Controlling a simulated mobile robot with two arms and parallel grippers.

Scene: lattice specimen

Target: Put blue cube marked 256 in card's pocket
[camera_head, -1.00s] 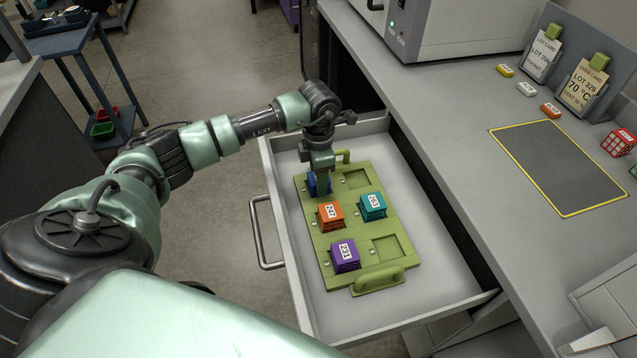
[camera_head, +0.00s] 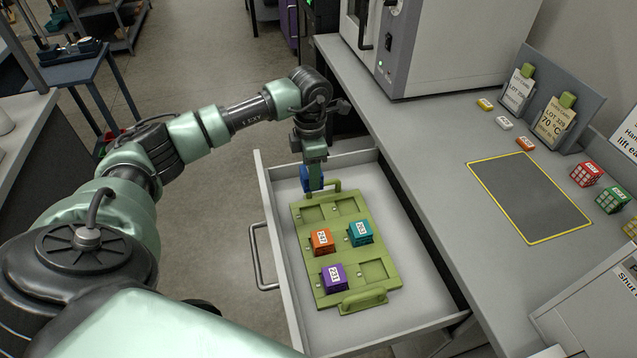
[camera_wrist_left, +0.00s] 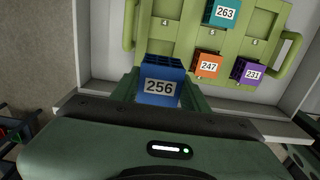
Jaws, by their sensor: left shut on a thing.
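My left gripper (camera_head: 313,167) is shut on the blue cube (camera_head: 311,181), marked 256 in the left wrist view (camera_wrist_left: 160,87). It holds the cube above the far left end of the green tray (camera_head: 330,246), near the handle. The tray lies in the open drawer. Its two far pockets and its near right pocket are empty. Orange cube 247 (camera_head: 321,242) and teal cube 263 (camera_head: 360,233) sit in the middle row, purple cube 231 (camera_head: 334,278) in the near left pocket. The lot card (camera_head: 517,90) stands in a rack; its pocket line is too small to read. My right gripper is not in view.
The drawer walls (camera_head: 279,265) surround the tray. On the counter are an oven card (camera_head: 553,122), a yellow-edged dark mat (camera_head: 530,195), small coloured tags and red and green cubes (camera_head: 586,174). A large grey appliance (camera_head: 430,45) stands at the back.

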